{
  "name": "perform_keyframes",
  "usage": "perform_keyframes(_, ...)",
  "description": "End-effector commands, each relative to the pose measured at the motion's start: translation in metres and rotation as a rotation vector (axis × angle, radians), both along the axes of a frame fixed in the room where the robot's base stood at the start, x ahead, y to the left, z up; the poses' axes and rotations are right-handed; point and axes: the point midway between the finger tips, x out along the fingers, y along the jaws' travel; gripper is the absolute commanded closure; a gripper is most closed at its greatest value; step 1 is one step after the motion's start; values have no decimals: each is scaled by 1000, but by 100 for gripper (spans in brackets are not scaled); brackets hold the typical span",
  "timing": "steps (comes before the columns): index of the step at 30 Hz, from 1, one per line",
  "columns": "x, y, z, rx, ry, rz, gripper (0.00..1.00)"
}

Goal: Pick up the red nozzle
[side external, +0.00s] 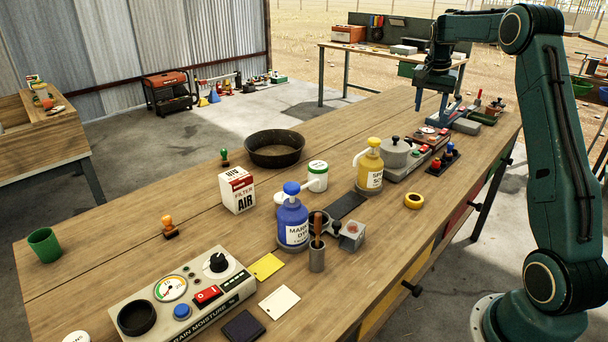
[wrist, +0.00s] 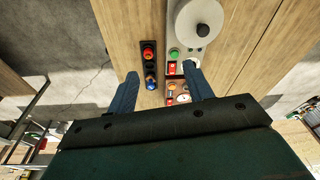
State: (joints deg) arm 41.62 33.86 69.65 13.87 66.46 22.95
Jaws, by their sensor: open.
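The red nozzle (side external: 436,163) stands in a small black rack (side external: 432,171) near the front edge of the bench. A blue nozzle (side external: 449,148) stands in the same rack. In the wrist view the red nozzle (wrist: 148,52) is at the upper end of the rack and the blue nozzle (wrist: 151,82) at the lower end. My gripper (side external: 437,104) is open and empty, raised above the bench, beyond the rack in the side view. In the wrist view its fingers (wrist: 160,72) point down at the bench, apart, with the red nozzle nearer the left finger.
A yellow pump bottle (side external: 370,172) and a yellow ring (side external: 414,201) are nearby. The bench front between ring and rack is clear.

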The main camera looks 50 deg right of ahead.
Motion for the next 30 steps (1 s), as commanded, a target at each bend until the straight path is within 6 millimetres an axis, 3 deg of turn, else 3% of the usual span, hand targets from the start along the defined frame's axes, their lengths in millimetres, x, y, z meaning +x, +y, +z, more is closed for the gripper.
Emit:
perform_keyframes(3,-7,-34,-25,17,12,-89,49)
perform_keyframes(10,-19,-71,-52,34,21,-195,49)
perform_keyframes(23,-22,-79,-64,38,24,-216,49)
perform_keyframes(30,-23,-83,-91,40,25,-216,49)
